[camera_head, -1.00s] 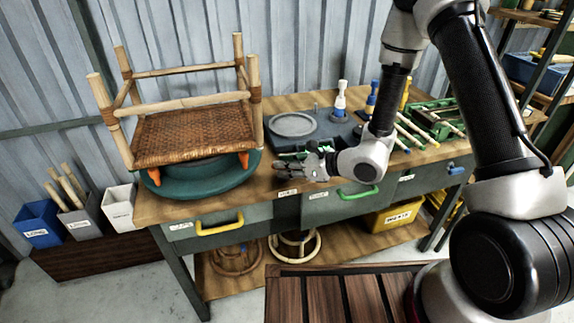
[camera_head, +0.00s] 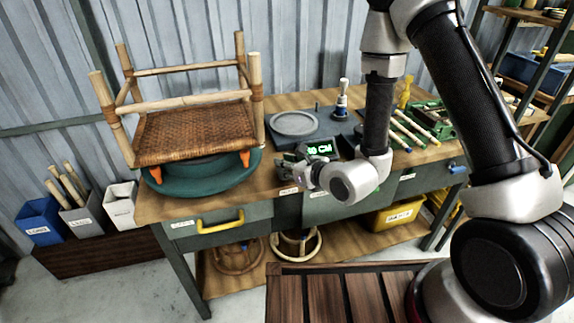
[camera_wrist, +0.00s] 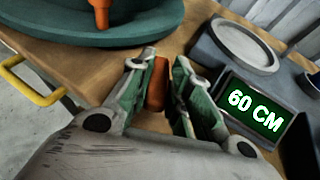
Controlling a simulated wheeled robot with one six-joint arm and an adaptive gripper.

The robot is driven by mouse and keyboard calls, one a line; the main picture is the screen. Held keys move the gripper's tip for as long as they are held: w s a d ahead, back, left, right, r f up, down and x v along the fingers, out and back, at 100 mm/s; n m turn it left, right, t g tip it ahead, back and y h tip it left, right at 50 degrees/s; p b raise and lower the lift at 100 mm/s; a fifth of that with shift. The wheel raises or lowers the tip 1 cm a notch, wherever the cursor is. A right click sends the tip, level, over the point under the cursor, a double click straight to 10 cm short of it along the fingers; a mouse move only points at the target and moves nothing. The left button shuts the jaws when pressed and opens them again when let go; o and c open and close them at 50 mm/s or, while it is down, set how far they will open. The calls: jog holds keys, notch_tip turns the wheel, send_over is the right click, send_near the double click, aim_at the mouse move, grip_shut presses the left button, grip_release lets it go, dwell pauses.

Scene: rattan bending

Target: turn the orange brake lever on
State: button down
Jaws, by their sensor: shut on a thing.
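An orange lever (camera_wrist: 158,84), likely the brake lever, stands between the two green-padded fingers of my gripper (camera_wrist: 160,75) in the wrist view. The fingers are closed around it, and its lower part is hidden. In the head view my gripper (camera_head: 284,170) is low over the bench's front edge, right of the green turntable (camera_head: 205,187); the lever itself is hidden there.
A grey scale with a round plate (camera_head: 294,123) and a display reading 60 CM (camera_wrist: 255,106) is close to the right. A yellow drawer handle (camera_head: 220,222) juts out in front.

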jog(key=c, duration=1.3)
grip_release()
jog(key=shift+r, duration=0.15)
notch_tip(320, 180, up, 10)
jog(key=shift+f, duration=0.1)
